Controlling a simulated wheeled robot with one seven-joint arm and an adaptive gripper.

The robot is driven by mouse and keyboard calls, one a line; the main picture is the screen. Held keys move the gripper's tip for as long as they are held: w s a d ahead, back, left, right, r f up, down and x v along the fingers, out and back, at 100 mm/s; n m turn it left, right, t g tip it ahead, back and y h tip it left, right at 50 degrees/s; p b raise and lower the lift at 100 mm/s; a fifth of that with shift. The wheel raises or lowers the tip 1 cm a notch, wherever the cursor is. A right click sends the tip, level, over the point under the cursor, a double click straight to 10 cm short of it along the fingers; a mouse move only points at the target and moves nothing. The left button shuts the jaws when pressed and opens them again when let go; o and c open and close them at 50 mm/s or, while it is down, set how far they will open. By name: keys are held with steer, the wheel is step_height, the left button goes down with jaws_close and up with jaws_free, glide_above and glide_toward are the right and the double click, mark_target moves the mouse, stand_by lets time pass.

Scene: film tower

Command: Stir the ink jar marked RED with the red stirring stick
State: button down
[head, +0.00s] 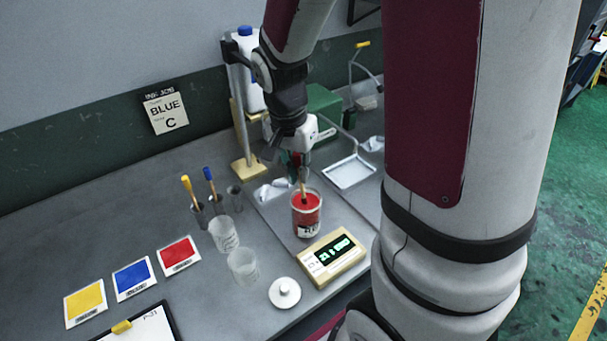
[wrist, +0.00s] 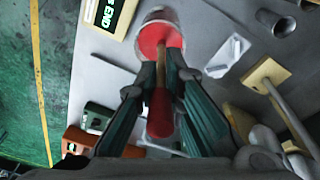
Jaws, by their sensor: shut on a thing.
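The ink jar (head: 307,222) stands on the bench behind the scale display, filled with red ink; its label is only partly legible. The jar's red ink (wrist: 153,36) also shows at the top of the wrist view. My gripper (head: 297,160) is above the jar, pointing down. It is shut on the red stirring stick (wrist: 160,108), which has a red handle end and a wooden shaft. The stick's lower end reaches into the jar's mouth, and its tip is hidden in or behind the ink.
A scale display (head: 333,257) and a round white lid (head: 284,292) are in front of the jar. Clear beakers (head: 224,234) and holders with yellow and blue sticks (head: 194,200) stand left. A stand (head: 244,120) is behind. Colour cards (head: 133,279) lie at left.

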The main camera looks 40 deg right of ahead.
steer(key=shift+s+a+r+p, duration=0.1)
steer(key=shift+a+r+p, duration=0.1)
steer(key=shift+r+p, duration=0.8)
steer(key=shift+a+r+p, duration=0.2)
steer(key=shift+r+p, duration=0.15)
steer(key=shift+r, duration=1.3)
steer(key=shift+r+p, duration=1.2)
steer(key=shift+r, duration=1.2)
